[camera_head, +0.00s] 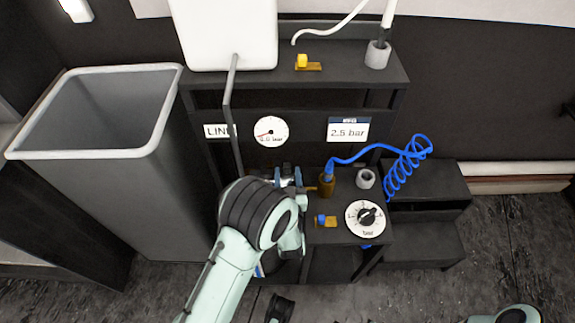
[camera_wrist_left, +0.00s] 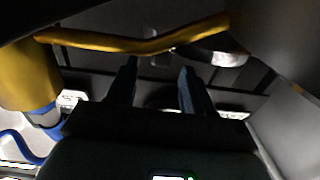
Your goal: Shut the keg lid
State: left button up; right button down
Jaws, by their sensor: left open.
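My left gripper (camera_head: 285,178) reaches to the middle of the dark stand, beside the brass fitting (camera_head: 326,186) with the blue hose. In the left wrist view its two dark fingers (camera_wrist_left: 158,70) are apart, with nothing seen held between them. A yellow bar (camera_wrist_left: 110,44) crosses just beyond the fingertips; I cannot tell whether they touch it. I cannot make out the keg lid for sure; my left wrist and forearm hide part of the stand's lower shelf. My right gripper is out of view.
A tall grey bin (camera_head: 150,205) stands left of the stand. A white container (camera_head: 225,35) sits on its top shelf. A pressure gauge (camera_head: 271,131), a dial (camera_head: 366,218) and a coiled blue hose (camera_head: 405,168) are nearby. Open floor (camera_head: 470,280) lies at the lower right.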

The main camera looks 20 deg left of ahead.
aim_at(287, 165)
pick_arm(q)
jog(key=shift+b+x, duration=0.3)
jog(key=shift+x, duration=1.8)
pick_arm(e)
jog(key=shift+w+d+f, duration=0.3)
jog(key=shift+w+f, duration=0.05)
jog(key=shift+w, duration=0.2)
pick_arm(q)
grip_shut()
jog(key=shift+s+d, duration=0.15)
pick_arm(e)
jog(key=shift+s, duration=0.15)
